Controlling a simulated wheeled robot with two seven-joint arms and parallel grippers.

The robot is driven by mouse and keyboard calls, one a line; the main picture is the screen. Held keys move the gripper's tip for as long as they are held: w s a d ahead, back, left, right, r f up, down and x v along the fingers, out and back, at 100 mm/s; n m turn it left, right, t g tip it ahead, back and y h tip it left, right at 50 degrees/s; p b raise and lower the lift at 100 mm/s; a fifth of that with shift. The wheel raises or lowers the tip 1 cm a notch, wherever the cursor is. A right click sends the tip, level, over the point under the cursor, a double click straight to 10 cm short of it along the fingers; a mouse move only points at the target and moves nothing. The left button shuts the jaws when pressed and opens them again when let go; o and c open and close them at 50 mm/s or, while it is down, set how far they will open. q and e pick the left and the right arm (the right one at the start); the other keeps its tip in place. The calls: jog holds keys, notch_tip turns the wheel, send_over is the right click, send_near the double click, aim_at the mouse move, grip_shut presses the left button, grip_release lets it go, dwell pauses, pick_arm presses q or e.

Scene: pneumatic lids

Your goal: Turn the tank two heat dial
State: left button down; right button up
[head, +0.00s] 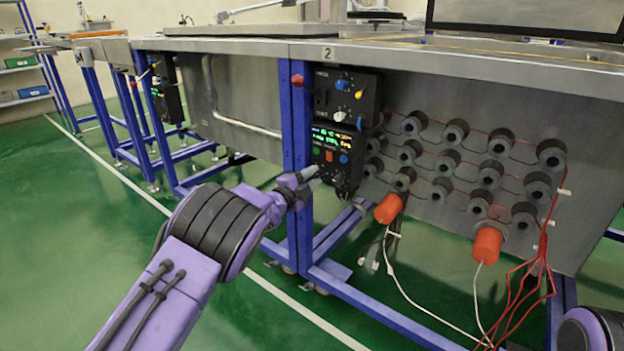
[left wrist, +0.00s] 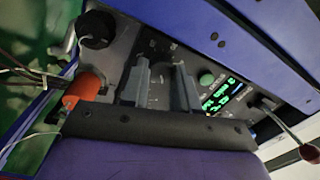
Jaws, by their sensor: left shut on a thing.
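The black control unit of tank two hangs under the tabletop beside the label 2 (head: 327,53). My left gripper (head: 313,172) is at the lower part of that panel. In the left wrist view both fingers (left wrist: 161,68) reach onto the dark panel face, with a narrow gap between them. The gripper is shut on a dark dial there, which the fingers mostly hide. My right gripper is out of view.
Several round black fittings (head: 456,130) with red wires cover the grey tank side to the right. Two orange plugs (head: 389,208) with cables hang below them. A blue frame post (head: 296,150) stands just left of the panel. The green floor at left is clear.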

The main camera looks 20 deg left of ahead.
pick_arm(q)
jog(key=shift+f, duration=0.15)
jog(key=c, duration=1.1)
grip_release()
jog(key=shift+s, duration=0.1)
jog(key=shift+s+a, duration=0.15)
jog(key=shift+s, duration=0.25)
jog(key=p+v, duration=0.2)
jog(key=v, duration=0.7)
jog(key=shift+s+a, duration=0.1)
jog(key=shift+s, duration=0.25)
